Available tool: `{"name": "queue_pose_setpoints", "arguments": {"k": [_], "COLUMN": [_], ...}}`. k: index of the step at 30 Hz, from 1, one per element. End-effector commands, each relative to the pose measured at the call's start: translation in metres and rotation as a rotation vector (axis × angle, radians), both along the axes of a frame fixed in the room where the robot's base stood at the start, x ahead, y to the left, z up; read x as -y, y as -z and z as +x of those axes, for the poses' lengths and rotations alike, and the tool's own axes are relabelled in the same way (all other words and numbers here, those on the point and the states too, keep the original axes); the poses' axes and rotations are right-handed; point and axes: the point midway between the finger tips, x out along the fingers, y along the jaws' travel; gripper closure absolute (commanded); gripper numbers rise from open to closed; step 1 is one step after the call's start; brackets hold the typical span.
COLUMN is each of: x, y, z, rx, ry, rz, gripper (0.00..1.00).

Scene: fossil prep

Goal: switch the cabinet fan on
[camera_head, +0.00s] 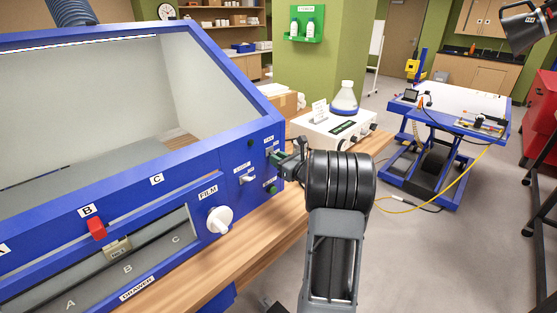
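The blue cabinet (232,140) with a sloped clear front fills the left side of the view. Its right front panel carries a small toggle (268,151) under a small label that I cannot read with certainty; it may be the fan switch. A second pale toggle (247,180) sits lower left of it under another label. My gripper (281,160) is at the panel's right edge, very close to the upper toggle. I cannot tell whether it touches it. The fingers are small and partly hidden, so their opening is unclear. The toggle's position is also unclear.
A white FILM knob (219,220) and a red slider (97,228) by label B are on the cabinet front. A white stirrer-like device (330,130) with a flask (345,98) stands just behind my gripper. A blue lift table (440,118) stands farther right.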

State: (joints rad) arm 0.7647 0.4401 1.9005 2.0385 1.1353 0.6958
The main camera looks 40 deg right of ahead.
Motion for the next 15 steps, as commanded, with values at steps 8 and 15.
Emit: {"name": "queue_pose_setpoints", "arguments": {"k": [8, 15], "x": [-0.0001, 0.0002], "y": [-0.0001, -0.0045], "z": [-0.0001, -0.0005], "rx": [0.000, -0.025], "ry": [0.000, 0.001], "rz": [0.000, -0.006], "gripper": [1.00, 1.00]}}
